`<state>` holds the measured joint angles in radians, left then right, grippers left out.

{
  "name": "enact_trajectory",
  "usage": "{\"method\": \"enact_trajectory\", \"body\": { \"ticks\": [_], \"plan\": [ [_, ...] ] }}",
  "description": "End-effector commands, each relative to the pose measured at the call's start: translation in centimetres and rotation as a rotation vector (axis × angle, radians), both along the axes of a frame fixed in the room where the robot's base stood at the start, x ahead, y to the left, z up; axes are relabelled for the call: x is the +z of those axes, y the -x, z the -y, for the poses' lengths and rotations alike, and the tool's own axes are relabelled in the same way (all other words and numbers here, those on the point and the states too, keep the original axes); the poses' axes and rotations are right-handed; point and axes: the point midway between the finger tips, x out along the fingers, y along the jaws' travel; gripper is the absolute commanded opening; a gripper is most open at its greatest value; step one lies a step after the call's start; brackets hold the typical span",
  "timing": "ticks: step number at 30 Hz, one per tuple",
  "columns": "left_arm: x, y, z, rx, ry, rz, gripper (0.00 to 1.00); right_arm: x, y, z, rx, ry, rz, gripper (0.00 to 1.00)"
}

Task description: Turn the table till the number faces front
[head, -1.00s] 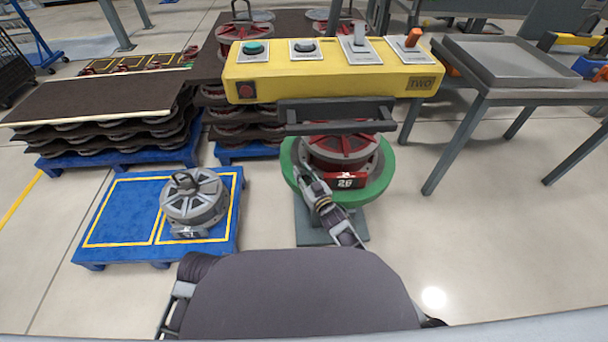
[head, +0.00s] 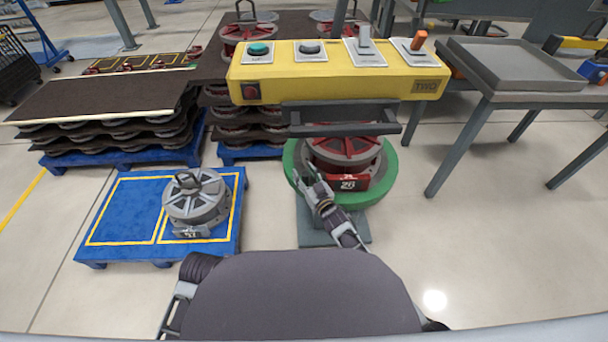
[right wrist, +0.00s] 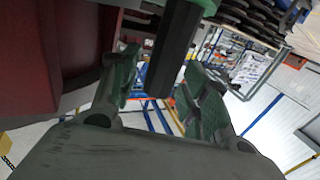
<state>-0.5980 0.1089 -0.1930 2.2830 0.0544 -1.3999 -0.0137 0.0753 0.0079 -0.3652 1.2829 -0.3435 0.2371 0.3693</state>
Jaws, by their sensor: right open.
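The green round turntable (head: 384,187) stands on a grey base in the middle of the head view. On it sits a red and grey drum (head: 345,150), with a red plate numbered 26 (head: 348,183) on the side toward me, a little right of the drum's middle. My right gripper (head: 308,180) is at the turntable's left front, beside the plate. In the right wrist view its fingers (right wrist: 160,88) are apart, with a dark bar (right wrist: 175,45) between or just beyond them; contact is unclear. A red surface (right wrist: 50,60) is close on the left. My left gripper is out of view.
A yellow control box (head: 335,75) with buttons and levers stands above and behind the turntable. A blue pallet (head: 120,215) with a grey drum (head: 196,200) is at the left. A grey tray table (head: 525,70) is at the right. The floor at the right front is clear.

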Motion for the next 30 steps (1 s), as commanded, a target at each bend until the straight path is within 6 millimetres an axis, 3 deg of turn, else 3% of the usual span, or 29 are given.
{"method": "enact_trajectory", "body": {
  "ticks": [8,30],
  "plan": [
    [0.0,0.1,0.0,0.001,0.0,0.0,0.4,-0.1,1.3,0.7,-0.001,0.0,-0.001,0.46],
    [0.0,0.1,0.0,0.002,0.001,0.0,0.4,-0.1,7.8,3.6,0.001,0.0,-0.001,0.46]
  ]
}}
